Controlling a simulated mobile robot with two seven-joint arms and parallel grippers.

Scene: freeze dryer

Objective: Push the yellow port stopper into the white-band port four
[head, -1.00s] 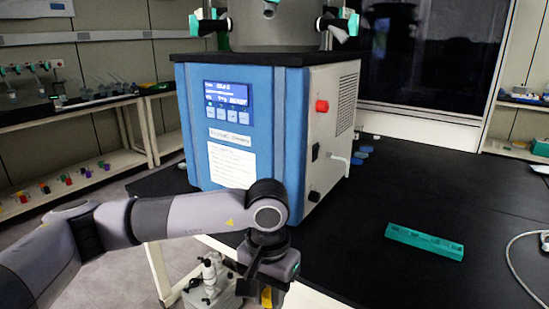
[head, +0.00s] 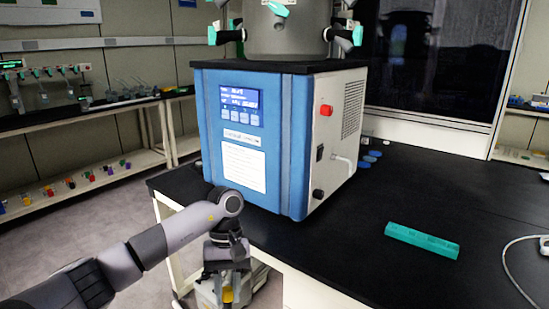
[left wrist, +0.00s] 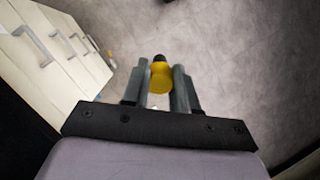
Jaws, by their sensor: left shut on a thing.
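The yellow stopper (left wrist: 160,77) is held between the fingers of my left gripper (left wrist: 160,88) in the left wrist view, with a dark tip at its far end. In the head view the stopper (head: 228,294) shows below my left wrist at the bottom, and the left gripper (head: 227,285) hangs beside the bench's front edge, low and apart from the ports. The grey chamber (head: 290,30) on top of the blue freeze dryer carries several black ports (head: 345,36) with teal parts. I cannot make out a white band on any of them. My right gripper is out of view.
The blue freeze dryer (head: 285,150) stands on the black bench (head: 370,265). A teal rack (head: 422,240) lies on the bench at right, near a white cable (head: 508,260). Drawers (left wrist: 45,55) stand beside the floor in the wrist view. The bench's right middle is mostly clear.

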